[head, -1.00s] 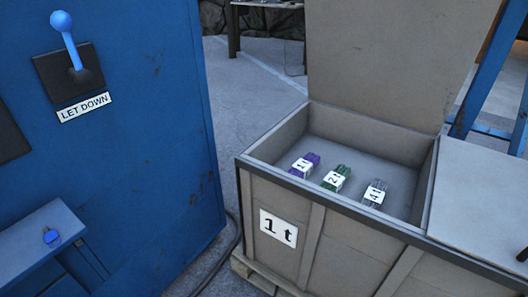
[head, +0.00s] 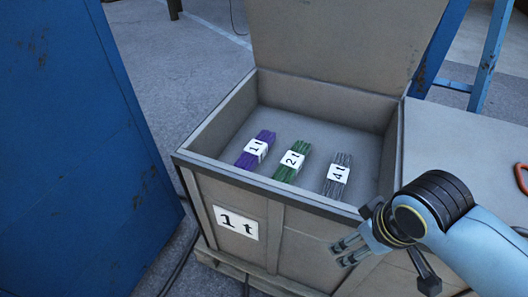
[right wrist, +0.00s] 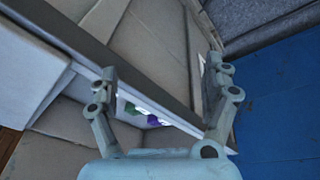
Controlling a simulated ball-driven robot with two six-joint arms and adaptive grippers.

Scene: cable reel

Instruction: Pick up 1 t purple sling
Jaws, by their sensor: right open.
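The purple sling (head: 257,149) is a folded bundle with a white band marked 1t. It lies leftmost on the floor of the open crate (head: 230,183), whose front label reads 1 t. In the right wrist view the purple sling (right wrist: 154,122) shows small between my fingers, past the crate's rim. My right gripper (head: 341,254) is open and empty in front of the crate's front wall, below the rim and to the right of the purple sling. It shows from behind its fingers in the right wrist view (right wrist: 165,75). My left gripper is not in view.
A green sling (head: 293,160) marked 2t and a grey sling (head: 338,174) marked 4t lie beside the purple one. The crate lid (head: 340,45) stands open behind. A blue cabinet (head: 75,140) stands left. A closed box top (head: 455,150) lies right.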

